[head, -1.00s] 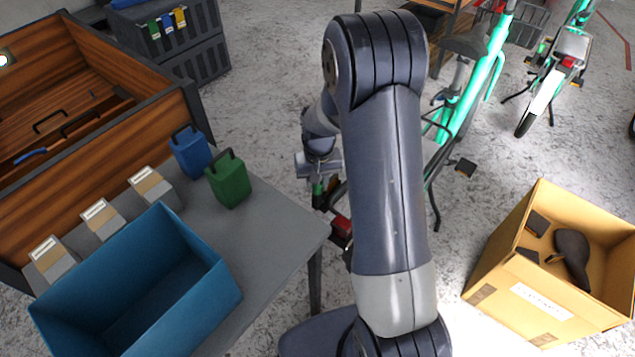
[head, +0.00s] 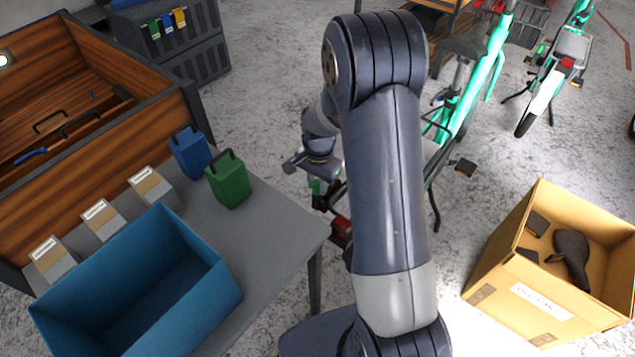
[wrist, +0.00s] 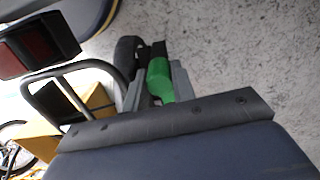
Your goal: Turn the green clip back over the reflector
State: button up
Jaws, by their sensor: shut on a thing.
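The green clip (wrist: 160,82) is between the two grey fingers of my gripper (wrist: 156,88) in the wrist view. My gripper is shut on it. In the head view a small green part of the clip (head: 317,188) shows below my wrist, left of my arm. A red reflector in a dark housing (wrist: 40,42) is at the upper left of the wrist view, apart from the clip. It also shows as a red block (head: 341,227) beside my arm in the head view. The clip's attachment is hard to make out.
A black tube frame (wrist: 95,70) runs close beside my gripper. The green bike (head: 485,75) stands behind my arm. A table with a blue bin (head: 130,290) and green and blue canisters (head: 230,182) is at left. A cardboard box (head: 500,265) is at right.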

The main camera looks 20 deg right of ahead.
aim_at(318, 182)
jog(key=shift+m, duration=0.5)
jog(key=o, duration=1)
jog(key=shift+r, duration=0.1)
notch_tip(318, 182, up, 11)
jog(key=p, duration=0.1)
jog(key=shift+d, duration=0.15)
jog(key=shift+w+f, duration=0.1)
jog(key=shift+f, duration=0.1)
notch_tip(318, 182, down, 11)
jog(key=shift+r+b, duration=0.1)
jog(key=shift+b, duration=0.4)
